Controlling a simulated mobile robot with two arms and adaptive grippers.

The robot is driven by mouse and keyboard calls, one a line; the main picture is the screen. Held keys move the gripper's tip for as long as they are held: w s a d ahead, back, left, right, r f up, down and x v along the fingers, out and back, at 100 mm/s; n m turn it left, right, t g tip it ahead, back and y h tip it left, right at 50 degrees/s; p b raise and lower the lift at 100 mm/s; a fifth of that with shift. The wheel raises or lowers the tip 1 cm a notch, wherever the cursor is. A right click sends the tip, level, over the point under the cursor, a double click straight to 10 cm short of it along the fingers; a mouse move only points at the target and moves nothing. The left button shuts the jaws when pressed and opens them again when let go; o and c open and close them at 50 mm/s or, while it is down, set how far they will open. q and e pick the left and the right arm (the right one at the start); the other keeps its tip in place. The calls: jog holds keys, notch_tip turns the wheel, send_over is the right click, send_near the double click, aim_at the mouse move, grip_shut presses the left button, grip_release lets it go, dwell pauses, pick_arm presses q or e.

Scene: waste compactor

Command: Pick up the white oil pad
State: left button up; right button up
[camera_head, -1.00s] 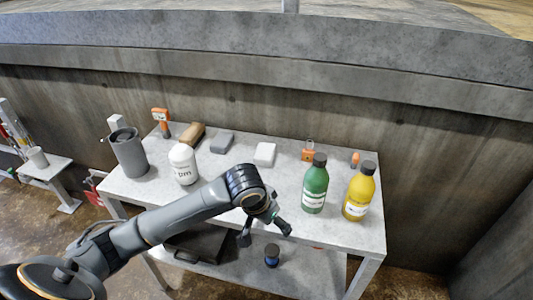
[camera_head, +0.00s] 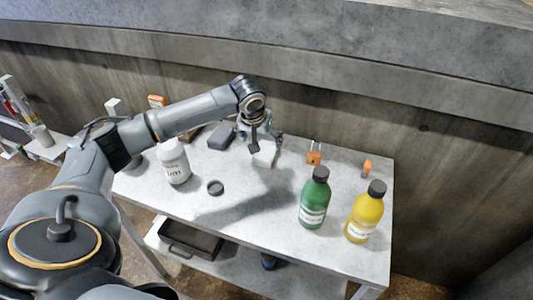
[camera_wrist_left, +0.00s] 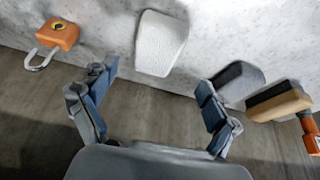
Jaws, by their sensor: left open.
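The white oil pad (camera_wrist_left: 162,43) lies on the table, seen in the left wrist view just beyond and between my left fingertips. In the head view the pad (camera_head: 266,158) is mostly hidden behind my left gripper (camera_head: 266,142). My left gripper is open and empty, its fingers pointing down above the table near the pad. Both fingers show apart in the left wrist view (camera_wrist_left: 155,82), with the pad not between them. My right gripper is not in view.
A grey pad (camera_head: 221,137) lies left of the white one, an orange padlock (camera_head: 315,155) right of it.

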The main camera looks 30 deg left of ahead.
aim_at(265, 151)
pick_arm(q)
jog(key=shift+x, duration=1.05)
jog(key=x, duration=0.3)
jog(key=shift+w+d+f, duration=0.2)
jog(key=shift+d+f, duration=0.05)
jog(key=shift+f, duration=0.1)
jog(key=shift+w+f, duration=0.15)
jog(key=shift+f, duration=0.1)
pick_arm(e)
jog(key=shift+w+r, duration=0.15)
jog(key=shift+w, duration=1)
pick_arm(q)
jog(key=shift+f+p, duration=0.3)
jog(key=shift+p, duration=0.25)
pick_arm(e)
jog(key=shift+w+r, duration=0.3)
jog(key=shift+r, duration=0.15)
pick_arm(q)
jog(key=c, duration=1.2)
